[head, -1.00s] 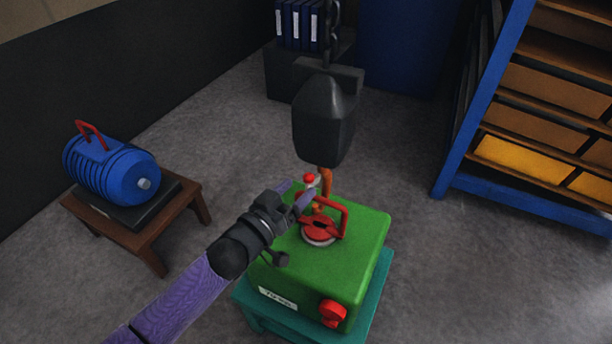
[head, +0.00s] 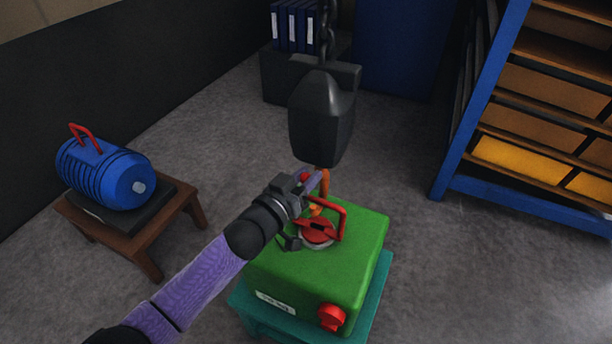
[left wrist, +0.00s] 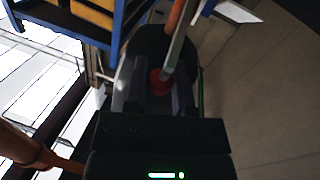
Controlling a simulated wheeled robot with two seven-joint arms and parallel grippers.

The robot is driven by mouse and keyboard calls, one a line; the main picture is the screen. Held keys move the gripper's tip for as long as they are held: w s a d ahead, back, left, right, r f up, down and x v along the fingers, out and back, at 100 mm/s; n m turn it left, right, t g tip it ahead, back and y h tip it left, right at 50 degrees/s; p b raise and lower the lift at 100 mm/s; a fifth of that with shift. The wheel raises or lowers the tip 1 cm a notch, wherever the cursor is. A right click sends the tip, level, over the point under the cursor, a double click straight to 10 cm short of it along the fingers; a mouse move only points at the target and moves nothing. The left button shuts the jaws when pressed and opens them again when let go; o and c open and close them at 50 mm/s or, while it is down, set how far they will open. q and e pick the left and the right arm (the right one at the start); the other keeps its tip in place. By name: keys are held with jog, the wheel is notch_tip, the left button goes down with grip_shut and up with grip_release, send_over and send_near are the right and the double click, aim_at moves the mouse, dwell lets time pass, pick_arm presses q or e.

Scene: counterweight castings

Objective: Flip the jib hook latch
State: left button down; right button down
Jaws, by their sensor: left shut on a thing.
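The orange jib hook (head: 324,186) hangs under a dark hoist block (head: 322,125), just above a green casting (head: 340,265) with a red lifting handle (head: 341,222). The hook's latch has a small red knob (head: 304,177), which also shows between the fingers in the left wrist view (left wrist: 158,82). My left gripper (head: 316,181) is shut on the latch at this knob, beside the hook. The fingers hide most of the latch in the head view, so its exact angle is unclear. My right gripper is in neither view.
The green casting stands on a teal stand (head: 250,308) and has a red knob (head: 331,317) at its front. A blue ribbed casting (head: 105,172) sits on a wooden stool (head: 140,240) at left. A blue-framed shelf (head: 480,100) stands at right. The floor between is clear.

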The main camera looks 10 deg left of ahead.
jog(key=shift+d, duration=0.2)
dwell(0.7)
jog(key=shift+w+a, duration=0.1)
